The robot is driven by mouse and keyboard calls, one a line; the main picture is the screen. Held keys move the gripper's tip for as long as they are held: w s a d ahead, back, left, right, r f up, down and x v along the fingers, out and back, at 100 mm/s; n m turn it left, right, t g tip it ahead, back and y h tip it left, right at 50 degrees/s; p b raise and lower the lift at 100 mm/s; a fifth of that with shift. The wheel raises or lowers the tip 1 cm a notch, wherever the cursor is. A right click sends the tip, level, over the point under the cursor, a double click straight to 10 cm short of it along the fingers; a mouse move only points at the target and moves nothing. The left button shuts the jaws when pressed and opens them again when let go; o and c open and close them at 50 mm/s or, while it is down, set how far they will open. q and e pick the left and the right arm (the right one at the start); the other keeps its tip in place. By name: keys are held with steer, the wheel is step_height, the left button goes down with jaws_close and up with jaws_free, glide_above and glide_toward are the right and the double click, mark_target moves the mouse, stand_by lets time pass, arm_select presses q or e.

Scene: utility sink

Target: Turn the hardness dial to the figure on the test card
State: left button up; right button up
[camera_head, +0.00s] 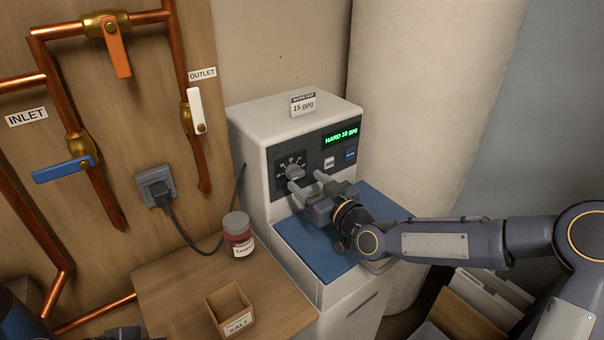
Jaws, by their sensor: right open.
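The hardness dial (293,172) is a dark round knob with a light pointer, on the dark front panel of the white softener unit (255,135). The test card (302,104) stands on top of the unit and reads 15 gpg. The green display (341,136) appears to read HARD 10 gpg. My right gripper (305,181) is open, with its fingers toward the panel just below and right of the dial. The fingers hide part of the area under the dial, and I cannot tell whether they touch it. Only dark parts, perhaps of my left arm, show at the bottom left edge.
A white button (329,162) and a blue button (350,154) sit right of the dial. A blue lid (312,240) lies below the panel. A red-labelled jar (238,238) and an open salt box (229,308) stand on the wooden surface. Copper pipes with valves line the left wall.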

mark_target(299, 176)
steer(key=shift+x, duration=1.65)
steer(key=shift+c, duration=0.3)
steer(key=shift+f, duration=0.1)
steer(key=c, duration=0.9)
